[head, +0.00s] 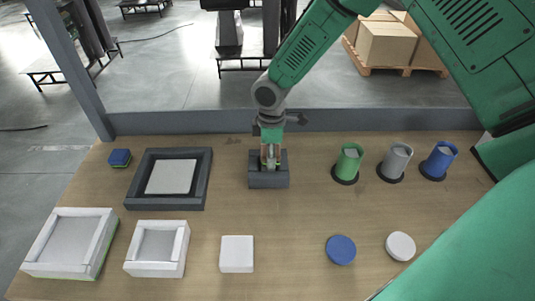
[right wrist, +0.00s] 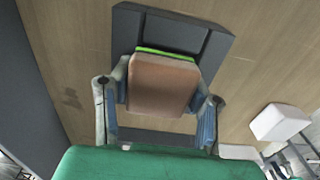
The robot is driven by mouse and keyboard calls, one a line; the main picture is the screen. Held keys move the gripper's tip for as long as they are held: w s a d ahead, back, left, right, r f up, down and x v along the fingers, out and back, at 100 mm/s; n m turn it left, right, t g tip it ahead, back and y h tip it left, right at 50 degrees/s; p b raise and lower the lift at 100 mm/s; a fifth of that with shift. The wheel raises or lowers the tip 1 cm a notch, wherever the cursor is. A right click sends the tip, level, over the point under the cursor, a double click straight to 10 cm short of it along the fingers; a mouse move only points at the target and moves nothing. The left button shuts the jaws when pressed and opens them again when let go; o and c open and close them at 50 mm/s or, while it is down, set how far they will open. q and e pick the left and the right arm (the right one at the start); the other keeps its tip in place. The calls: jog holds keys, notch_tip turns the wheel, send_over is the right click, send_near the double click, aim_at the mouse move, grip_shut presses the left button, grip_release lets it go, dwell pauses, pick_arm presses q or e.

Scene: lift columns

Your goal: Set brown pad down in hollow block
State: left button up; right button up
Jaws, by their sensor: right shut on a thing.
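My right gripper (head: 270,160) comes down from above over the dark grey hollow block (head: 268,181), near the middle of the table. In the right wrist view its two fingers (right wrist: 158,108) are shut on the brown pad (right wrist: 162,84), one on each side. The pad has a bright green edge layer along its far side. The hollow block's dark frame (right wrist: 160,30) shows behind and around the pad. The pad covers much of the opening; I cannot tell whether it touches the block. My left gripper is not in view.
Left of the block stand a black frame (head: 134,181) with a pale insert and a blue block (head: 120,158). White frames (head: 182,252) and a white square (head: 237,254) lie nearer. Green (head: 347,164), grey (head: 395,162) and blue (head: 439,160) cups stand right. Bare table surrounds the block.

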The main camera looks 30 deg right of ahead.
jog(key=shift+d, duration=0.1)
jog(key=shift+a+r, duration=0.15)
jog(key=shift+a, duration=0.5)
jog(key=shift+a+r, duration=0.15)
jog(key=shift+a, duration=0.35)
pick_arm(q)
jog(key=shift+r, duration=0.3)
pick_arm(e)
jog(key=shift+s+d, duration=0.1)
jog(key=shift+d, duration=0.5)
jog(key=shift+a, duration=0.4)
jog(key=shift+a+p, duration=0.2)
jog(key=shift+p, duration=0.1)
jog(key=shift+d+f, duration=0.25)
jog(key=shift+d, duration=0.65)
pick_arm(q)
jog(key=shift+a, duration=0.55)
pick_arm(e)
jog(key=shift+a, duration=0.4)
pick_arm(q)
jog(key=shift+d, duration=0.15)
pick_arm(e)
jog(key=shift+d, duration=0.15)
